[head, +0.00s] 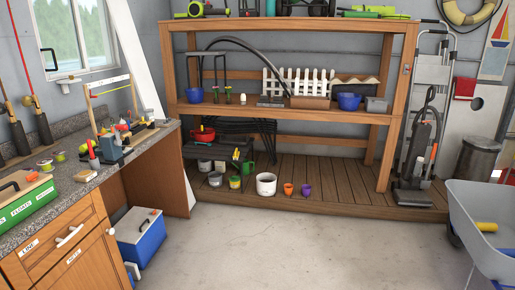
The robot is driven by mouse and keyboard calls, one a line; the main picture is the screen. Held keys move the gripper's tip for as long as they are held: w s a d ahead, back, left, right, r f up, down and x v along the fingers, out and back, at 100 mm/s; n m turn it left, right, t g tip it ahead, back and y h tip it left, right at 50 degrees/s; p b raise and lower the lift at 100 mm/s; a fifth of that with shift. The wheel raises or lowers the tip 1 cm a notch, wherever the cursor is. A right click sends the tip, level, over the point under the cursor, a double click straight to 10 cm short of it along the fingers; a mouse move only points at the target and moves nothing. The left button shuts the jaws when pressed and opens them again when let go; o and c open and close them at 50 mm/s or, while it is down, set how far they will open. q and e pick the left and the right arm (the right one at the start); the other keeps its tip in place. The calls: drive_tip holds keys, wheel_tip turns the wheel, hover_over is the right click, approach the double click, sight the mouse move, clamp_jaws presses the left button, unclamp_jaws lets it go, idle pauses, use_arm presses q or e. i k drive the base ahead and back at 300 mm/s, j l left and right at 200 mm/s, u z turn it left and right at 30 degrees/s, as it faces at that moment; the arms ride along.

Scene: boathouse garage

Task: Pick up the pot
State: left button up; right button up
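Several containers could be the pot. A white round pot (266,185) stands on the wooden bottom deck of the shelf unit, near its front edge. A small orange pot (288,189) and a small purple pot (306,190) stand just to its right, all upright. A red pot-like vessel (203,134) sits farther left on a dark low stand. I cannot tell which one is meant. Neither of my grippers shows in the head view.
A workbench (85,178) and a blue cooler (143,243) are at left. The concrete floor (290,245) between is clear.

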sight(288, 190)
drive_tip(key=i, duration=2.15)
